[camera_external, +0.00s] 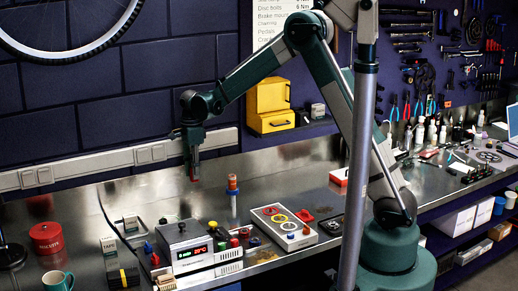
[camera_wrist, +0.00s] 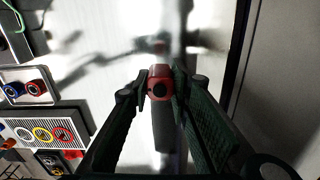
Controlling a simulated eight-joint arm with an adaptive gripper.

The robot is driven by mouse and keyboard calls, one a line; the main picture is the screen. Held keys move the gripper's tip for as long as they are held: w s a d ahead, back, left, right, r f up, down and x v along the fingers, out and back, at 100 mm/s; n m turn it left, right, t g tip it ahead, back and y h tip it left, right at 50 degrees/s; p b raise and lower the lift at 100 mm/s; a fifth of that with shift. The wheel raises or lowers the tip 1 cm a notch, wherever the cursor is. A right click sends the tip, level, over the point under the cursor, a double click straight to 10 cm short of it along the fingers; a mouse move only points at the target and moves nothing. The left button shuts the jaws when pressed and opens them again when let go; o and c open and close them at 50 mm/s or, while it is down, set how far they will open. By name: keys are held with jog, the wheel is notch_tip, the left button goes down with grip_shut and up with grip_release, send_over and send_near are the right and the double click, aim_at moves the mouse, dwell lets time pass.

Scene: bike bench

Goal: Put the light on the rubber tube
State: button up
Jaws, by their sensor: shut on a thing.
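My gripper (camera_external: 193,160) hangs above the bench near the wall, left of an upright stack. In the wrist view my gripper (camera_wrist: 160,84) is shut on a small red thing with a dark round middle, which looks like the light (camera_wrist: 158,73). The light also shows as a red spot (camera_external: 194,178) at the fingertips in the external view, clear of the bench. I cannot tell for sure which thing is the rubber tube.
A grey box with a display (camera_external: 186,246) stands below, in front of my gripper. A white panel with coloured rings (camera_external: 284,226) lies right of it; it also shows in the wrist view (camera_wrist: 20,128). A red tin (camera_external: 46,238) and a mug (camera_external: 56,281) stand left.

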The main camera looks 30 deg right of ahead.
jog(key=s+a+r+n, duration=0.15)
jog(key=s+a, duration=0.55)
jog(key=a, duration=0.7)
notch_tip(320, 180, up, 3)
jog(key=n, duration=0.8)
send_over(122, 273)
jog(key=shift+r, duration=0.15)
jog(key=shift+f+p, duration=0.35)
jog(key=shift+f, duration=2.8)
jog(key=shift+f, duration=1.85)
jog(key=shift+f, duration=0.2)
